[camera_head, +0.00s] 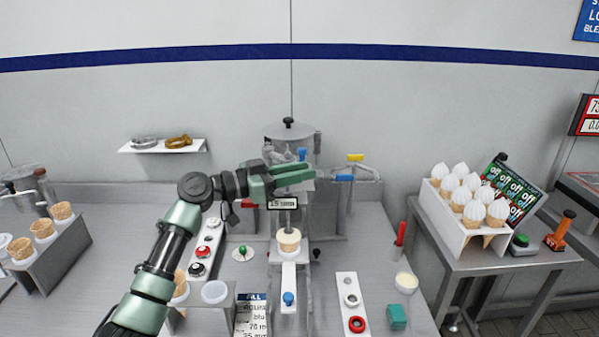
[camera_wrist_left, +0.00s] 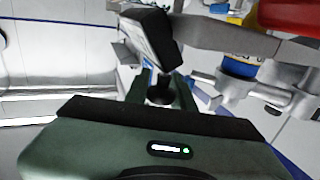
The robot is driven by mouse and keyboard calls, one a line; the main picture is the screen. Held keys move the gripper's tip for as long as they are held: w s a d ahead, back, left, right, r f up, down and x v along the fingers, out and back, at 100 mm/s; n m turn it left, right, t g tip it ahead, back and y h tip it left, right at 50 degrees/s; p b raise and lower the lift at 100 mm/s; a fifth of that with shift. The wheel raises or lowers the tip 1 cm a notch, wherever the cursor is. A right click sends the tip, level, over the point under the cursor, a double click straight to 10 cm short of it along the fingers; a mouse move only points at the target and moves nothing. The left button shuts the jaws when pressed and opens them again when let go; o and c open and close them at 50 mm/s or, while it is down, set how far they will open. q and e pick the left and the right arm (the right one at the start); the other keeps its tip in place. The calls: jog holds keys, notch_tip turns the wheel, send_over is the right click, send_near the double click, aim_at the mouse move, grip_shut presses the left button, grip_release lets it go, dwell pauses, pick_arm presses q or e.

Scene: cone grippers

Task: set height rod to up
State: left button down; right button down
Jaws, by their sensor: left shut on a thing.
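My left gripper (camera_head: 312,173) reaches in from the left, in front of the grey dispensing machine (camera_head: 290,148). Its green fingers are closed at the machine's upper front, just above a small label with a reading in mm (camera_head: 283,203). In the left wrist view, a dark, rounded knob (camera_wrist_left: 160,92) sits between the fingers, and the gripper is shut on it. It seems to be the top of the height rod; the rest of the rod is hidden by the gripper. A blue handle (camera_head: 303,153) shows just behind the fingers.
A cone (camera_head: 289,240) stands under the nozzle, with a blue knob (camera_head: 288,299) in front. Button panels (camera_head: 206,247) stand left and a red-ringed panel (camera_head: 354,305) right. Yellow and blue valve handles (camera_head: 355,157) are right of the gripper. Filled cones (camera_head: 470,190) stand on a side table.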

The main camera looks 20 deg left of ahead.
pick_arm(q)
notch_tip(320, 180, up, 6)
jog(key=shift+f+b, duration=0.1)
jog(key=shift+b, duration=0.55)
jog(key=c, duration=1.5)
grip_release()
